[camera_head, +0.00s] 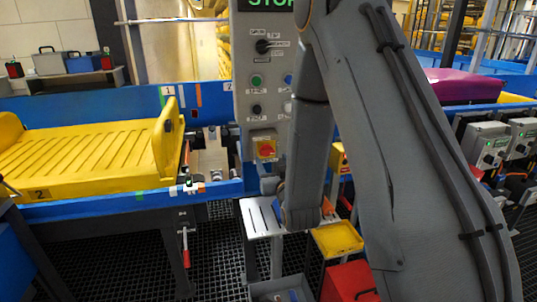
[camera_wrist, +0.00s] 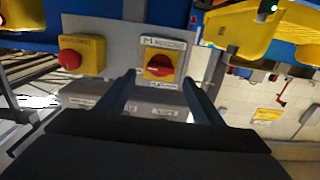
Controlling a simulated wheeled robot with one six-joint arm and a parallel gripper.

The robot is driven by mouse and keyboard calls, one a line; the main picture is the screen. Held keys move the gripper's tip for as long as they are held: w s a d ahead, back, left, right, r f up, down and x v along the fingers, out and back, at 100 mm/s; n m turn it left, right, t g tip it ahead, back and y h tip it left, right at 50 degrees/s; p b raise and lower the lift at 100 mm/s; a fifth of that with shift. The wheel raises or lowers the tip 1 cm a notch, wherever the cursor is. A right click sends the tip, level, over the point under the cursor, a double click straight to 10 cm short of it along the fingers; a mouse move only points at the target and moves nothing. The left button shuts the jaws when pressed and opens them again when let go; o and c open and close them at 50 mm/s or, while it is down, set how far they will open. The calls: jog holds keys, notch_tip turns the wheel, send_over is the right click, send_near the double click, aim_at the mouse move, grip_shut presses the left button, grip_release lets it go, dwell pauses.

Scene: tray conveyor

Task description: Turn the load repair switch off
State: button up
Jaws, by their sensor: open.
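A red rotary switch on a yellow plate (camera_wrist: 159,66) shows in the wrist view, fixed to a grey box with a label above it. The label is too blurred to read fully. My gripper (camera_wrist: 158,80) is open, with its two fingers on either side of the switch in the picture. I see no contact with the knob. In the head view, a red and yellow rotary switch (camera_head: 265,149) sits low on the grey control panel (camera_head: 245,95); I cannot tell if it is the same one.
A red push button on a yellow box (camera_wrist: 70,59) is left of the switch in the wrist view. In the head view, a yellow tray (camera_head: 85,158) lies on the blue conveyor (camera_head: 95,208). A small metal table (camera_head: 262,219) and a red box (camera_head: 349,283) stand below.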

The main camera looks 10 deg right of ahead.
aim_at(268, 153)
jog(key=shift+w+p, duration=0.65)
jog(key=shift+w, duration=2.05)
jog(key=c, duration=1)
jog(key=shift+c, duration=0.2)
